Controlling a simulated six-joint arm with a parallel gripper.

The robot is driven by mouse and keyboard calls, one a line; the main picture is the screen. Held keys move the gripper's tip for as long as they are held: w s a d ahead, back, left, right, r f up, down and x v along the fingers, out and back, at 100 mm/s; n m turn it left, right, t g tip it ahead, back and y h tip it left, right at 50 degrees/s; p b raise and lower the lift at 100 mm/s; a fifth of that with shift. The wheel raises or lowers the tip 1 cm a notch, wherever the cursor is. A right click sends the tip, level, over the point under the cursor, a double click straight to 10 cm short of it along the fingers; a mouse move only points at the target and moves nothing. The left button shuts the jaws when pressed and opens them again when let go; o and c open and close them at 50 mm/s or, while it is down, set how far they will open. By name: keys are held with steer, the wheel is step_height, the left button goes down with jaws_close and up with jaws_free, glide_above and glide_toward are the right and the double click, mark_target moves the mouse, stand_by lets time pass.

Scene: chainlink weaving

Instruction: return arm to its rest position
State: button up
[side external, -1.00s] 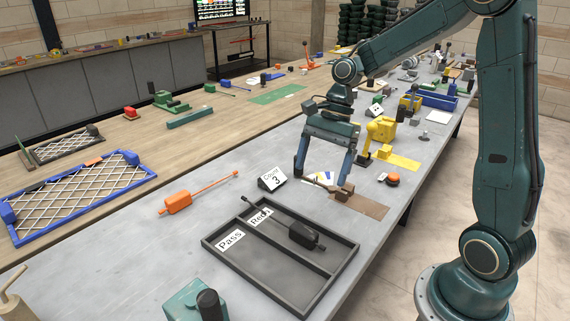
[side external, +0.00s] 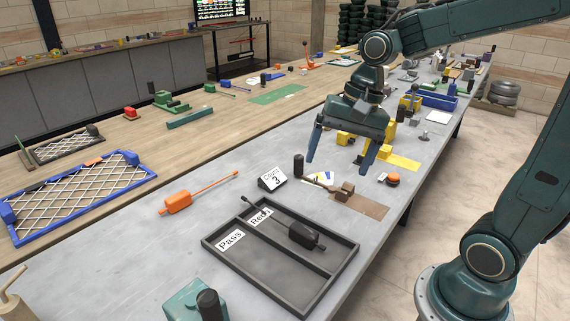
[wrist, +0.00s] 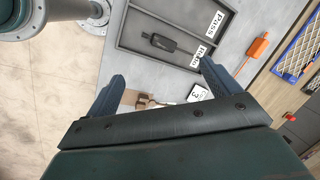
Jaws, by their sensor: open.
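My gripper (side external: 338,160) is open and empty, its two blue fingers spread above the grey table (side external: 130,262). It hangs over the area around a small brown wooden piece (side external: 345,190) on a brown mat (side external: 362,206), apart from them. In the wrist view my gripper (wrist: 163,88) also shows its fingers wide apart with nothing between them in its grip. The wooden piece (wrist: 143,101) and the white count card (wrist: 199,93) lie below it.
A dark two-part tray (side external: 336,276) marked Pass and Redo holds a black tool (side external: 303,235) in its Redo side. An orange tool (side external: 178,202), the count card (side external: 272,178), a black upright cylinder (side external: 298,166) and an orange button (side external: 393,179) stand nearby. Yellow fixtures (side external: 405,163) sit behind.

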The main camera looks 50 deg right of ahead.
steer(key=s+r+n+t+h, duration=0.2)
steer(key=s+r+n+t, duration=0.1)
steer(key=s+n, duration=0.7)
steer(key=shift+s+a+n+t, duration=0.35)
steer(key=shift+s+n+t, duration=0.05)
steer(key=shift+s, duration=0.3)
steer(key=shift+r, duration=0.1)
stand_by(0.9)
